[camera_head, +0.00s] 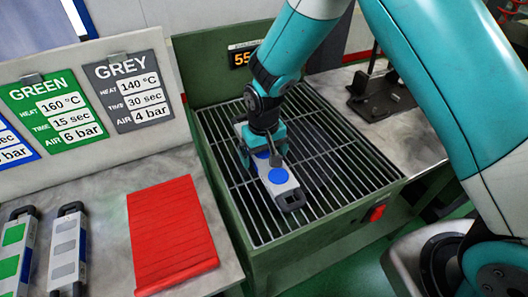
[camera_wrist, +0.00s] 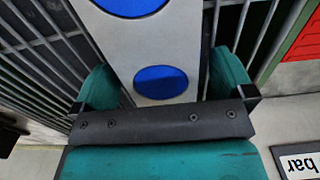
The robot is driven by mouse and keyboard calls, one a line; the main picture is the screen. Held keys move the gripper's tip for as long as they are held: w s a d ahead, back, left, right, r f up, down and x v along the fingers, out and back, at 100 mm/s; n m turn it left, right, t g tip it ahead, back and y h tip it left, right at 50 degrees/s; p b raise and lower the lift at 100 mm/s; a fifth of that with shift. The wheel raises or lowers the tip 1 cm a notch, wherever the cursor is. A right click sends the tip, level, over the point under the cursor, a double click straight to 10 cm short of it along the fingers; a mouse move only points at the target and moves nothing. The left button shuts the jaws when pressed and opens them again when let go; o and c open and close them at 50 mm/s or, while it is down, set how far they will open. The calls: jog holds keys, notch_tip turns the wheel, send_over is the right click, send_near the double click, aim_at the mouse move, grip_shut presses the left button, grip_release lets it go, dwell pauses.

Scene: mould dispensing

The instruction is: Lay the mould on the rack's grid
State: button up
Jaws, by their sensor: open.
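The mould (camera_head: 281,178) is a long grey block with blue round marks and dark ends. It lies along the bars of the rack's grid (camera_head: 340,171), on the left part of it. The mould's middle is partly hidden by the gripper in the head view.
The rack has a green frame with a display (camera_head: 241,58) behind. To the left, a bench holds a red ribbed mat (camera_head: 170,232) and two more moulds, one with green marks (camera_head: 14,252) and one grey (camera_head: 67,252). Sign cards stand behind them. The grid's right side is clear.

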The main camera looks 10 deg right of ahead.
notch_tip(320, 180, up, 12)
jog(key=b, duration=0.2)
jog(key=s+d+r+n+y, duration=0.1)
jog(key=s+r+n+y, duration=0.1)
jog(key=s+r, duration=0.4)
jog(key=s+d+r+n+y, duration=0.2)
jog(key=s+r, duration=0.4)
jog(key=s, duration=1.1)
jog(key=shift+s+d+r+n, duration=0.15)
jog(key=shift+s+n, duration=0.1)
jog(key=shift+n, duration=0.15)
dwell(0.4)
